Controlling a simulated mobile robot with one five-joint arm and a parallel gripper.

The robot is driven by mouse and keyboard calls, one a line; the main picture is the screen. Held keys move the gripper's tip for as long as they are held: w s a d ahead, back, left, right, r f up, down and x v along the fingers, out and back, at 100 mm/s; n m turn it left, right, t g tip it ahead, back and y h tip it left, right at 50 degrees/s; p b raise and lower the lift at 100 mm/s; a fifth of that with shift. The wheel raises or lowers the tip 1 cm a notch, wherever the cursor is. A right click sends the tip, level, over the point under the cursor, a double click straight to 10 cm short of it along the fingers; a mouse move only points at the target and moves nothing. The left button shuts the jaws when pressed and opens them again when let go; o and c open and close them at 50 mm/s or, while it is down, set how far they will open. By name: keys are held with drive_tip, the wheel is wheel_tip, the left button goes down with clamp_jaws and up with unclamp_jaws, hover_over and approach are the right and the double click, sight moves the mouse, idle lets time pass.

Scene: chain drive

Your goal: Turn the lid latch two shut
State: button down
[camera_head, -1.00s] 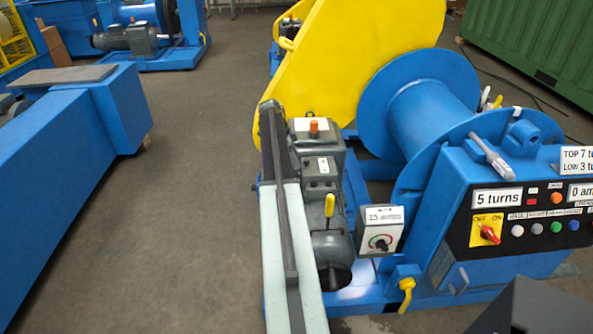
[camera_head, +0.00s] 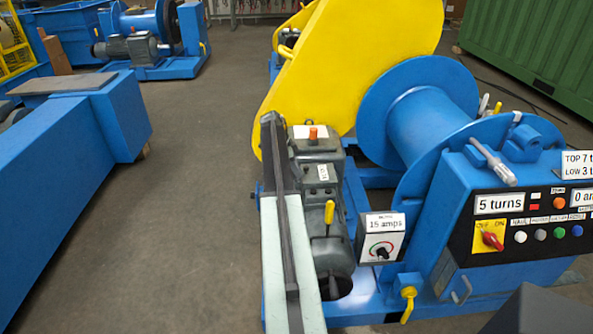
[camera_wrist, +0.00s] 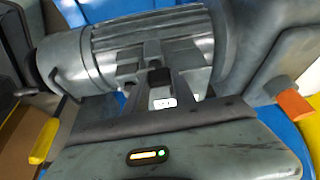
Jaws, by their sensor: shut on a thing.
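In the wrist view my gripper (camera_wrist: 160,88) reaches toward the grey ribbed motor (camera_wrist: 130,45), its fingers shut on a small dark piece (camera_wrist: 158,76). I cannot tell from its shape whether this piece is lid latch two, nor which way it is turned. A small white label (camera_wrist: 164,103) shows close by the fingers. In the head view my arm runs along the left side of the grey motor (camera_head: 333,254) and its gearbox (camera_head: 318,153); the fingertips are hidden there. No latch can be picked out clearly in that view.
An orange cap (camera_head: 313,133) tops the gearbox, and a yellow lever (camera_head: 329,212) stands on the motor. A dial box (camera_head: 382,240) reads 15 amps. The yellow guard (camera_head: 345,65) and blue drum (camera_head: 425,120) stand behind.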

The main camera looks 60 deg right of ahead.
drive_tip(key=n, duration=0.2)
drive_tip(key=n+t+h, duration=0.1)
drive_tip(key=n, duration=0.1)
drive_tip(key=shift+s+a+n, duration=0.15)
drive_tip(key=shift+a+n, duration=0.25)
drive_tip(key=n+t, duration=0.1)
drive_tip(key=n, duration=0.2)
drive_tip(key=shift+s+a+f+n+t+h, duration=0.1)
drive_tip(key=shift+n+t+h, duration=0.2)
drive_tip(key=shift+t, duration=0.1)
drive_tip(key=n, duration=0.2)
drive_tip(key=n+t, duration=0.1)
drive_tip(key=n, duration=0.1)
drive_tip(key=shift+s+n+t, duration=0.1)
drive_tip(key=shift+n+t, duration=0.2)
drive_tip(key=shift+s+n+t+y, duration=0.1)
drive_tip(key=shift+n+t+y, duration=0.5)
drive_tip(key=shift+n, duration=1.4)
drive_tip(key=c, duration=1)
unclamp_jaws()
drive_tip(key=shift+c, duration=0.2)
